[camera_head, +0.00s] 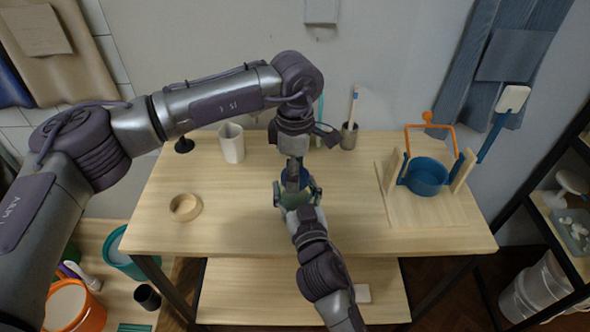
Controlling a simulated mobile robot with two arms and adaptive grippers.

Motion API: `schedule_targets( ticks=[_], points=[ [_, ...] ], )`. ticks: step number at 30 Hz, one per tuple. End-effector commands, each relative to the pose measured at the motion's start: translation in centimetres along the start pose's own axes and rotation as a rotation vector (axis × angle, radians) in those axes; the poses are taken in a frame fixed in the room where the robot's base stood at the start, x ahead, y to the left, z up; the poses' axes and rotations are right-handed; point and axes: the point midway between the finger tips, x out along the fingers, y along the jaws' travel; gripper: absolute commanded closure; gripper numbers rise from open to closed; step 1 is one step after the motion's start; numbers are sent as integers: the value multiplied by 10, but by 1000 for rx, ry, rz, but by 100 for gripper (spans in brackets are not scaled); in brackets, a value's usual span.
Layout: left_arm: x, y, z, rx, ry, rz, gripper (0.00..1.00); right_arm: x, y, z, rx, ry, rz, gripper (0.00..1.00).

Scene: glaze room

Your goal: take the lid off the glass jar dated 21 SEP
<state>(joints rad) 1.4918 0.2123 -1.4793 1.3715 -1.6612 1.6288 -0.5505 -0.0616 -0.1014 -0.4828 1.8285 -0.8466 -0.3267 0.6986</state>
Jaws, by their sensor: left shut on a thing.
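A small glass jar (282,198) with a greenish look stands near the middle of the table, mostly hidden by my two grippers. A dark blue lid (311,185) shows at its top. My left gripper (294,180) comes down from above and is shut on the lid. I cannot tell whether the lid still touches the jar. My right gripper (298,203) reaches in from the front, at the jar's near side. Its fingers are partly hidden, so its grip is unclear. No date can be read on the jar.
The table's front is mostly clear. Shelves (560,230) stand at right.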

Motion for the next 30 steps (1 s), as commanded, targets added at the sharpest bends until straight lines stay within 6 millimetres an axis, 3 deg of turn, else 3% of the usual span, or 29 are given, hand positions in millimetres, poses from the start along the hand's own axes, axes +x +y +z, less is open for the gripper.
schedule_targets(
  ticks=[30],
  points=[
    [-1,1,0,-2417,-4,1,82,0,-1,0,0,0,-2,100]
  ],
)
